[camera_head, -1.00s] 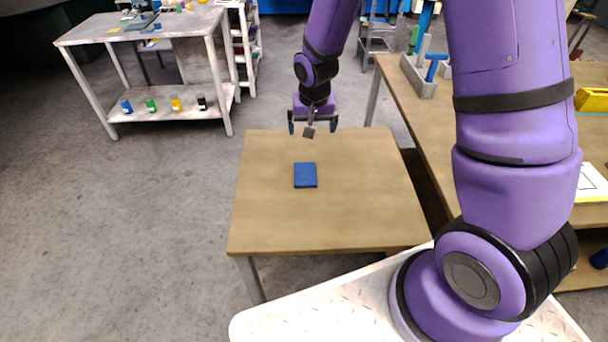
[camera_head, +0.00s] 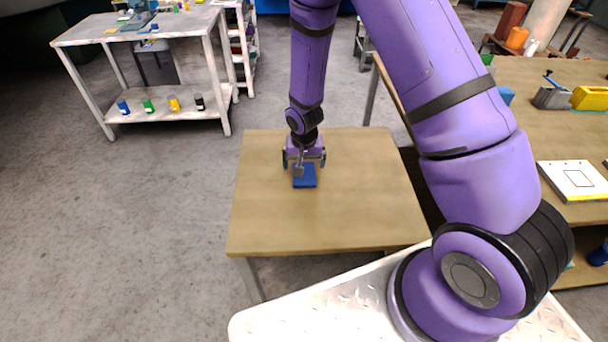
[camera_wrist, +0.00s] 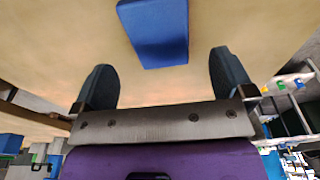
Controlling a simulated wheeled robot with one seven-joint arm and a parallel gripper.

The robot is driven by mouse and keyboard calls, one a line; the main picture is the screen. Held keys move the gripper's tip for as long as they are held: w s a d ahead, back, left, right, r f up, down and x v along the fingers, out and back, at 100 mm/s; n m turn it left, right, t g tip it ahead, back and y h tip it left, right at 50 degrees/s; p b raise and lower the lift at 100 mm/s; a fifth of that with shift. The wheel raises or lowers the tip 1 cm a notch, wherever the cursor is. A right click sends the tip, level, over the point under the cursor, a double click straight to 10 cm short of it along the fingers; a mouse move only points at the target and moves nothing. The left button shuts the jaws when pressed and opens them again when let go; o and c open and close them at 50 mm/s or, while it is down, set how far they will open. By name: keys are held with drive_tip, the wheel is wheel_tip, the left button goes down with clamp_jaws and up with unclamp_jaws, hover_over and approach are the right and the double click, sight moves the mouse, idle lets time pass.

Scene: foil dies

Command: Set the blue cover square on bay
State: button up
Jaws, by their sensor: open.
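My gripper (camera_head: 304,163) is over the far side of the cover, pointing down. In the wrist view my gripper (camera_wrist: 160,72) is open and empty, its two dark fingers apart with the cover ahead of the gap between them. I cannot make out the bay with certainty.
The small table (camera_head: 270,220) is otherwise bare. A grey workbench (camera_head: 100,32) stands at the far left.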

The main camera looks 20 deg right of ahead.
drive_tip(key=shift+w+d+f, duration=0.1)
drive_tip(key=shift+w+f, duration=0.1)
drive_tip(key=shift+f, duration=1.1)
drive_tip(key=shift+w+d+f, duration=0.1)
drive_tip(key=shift+w+f, duration=0.05)
drive_tip(key=shift+f, duration=1.15)
drive_tip(key=c, duration=1)
drive_tip(key=shift+r, duration=0.15)
drive_tip(key=shift+r, duration=0.5)
wheel_tip(320, 180, up, 2)
drive_tip(key=shift+s+r, duration=0.25)
drive_tip(key=shift+s, duration=0.45)
drive_tip(key=s, duration=0.4)
drive_tip(key=s+r, duration=0.1)
drive_tip(key=s, duration=0.9)
drive_tip(key=shift+s+d+r, duration=0.15)
drive_tip(key=shift+s+d, duration=0.05)
drive_tip(key=shift+s, duration=0.05)
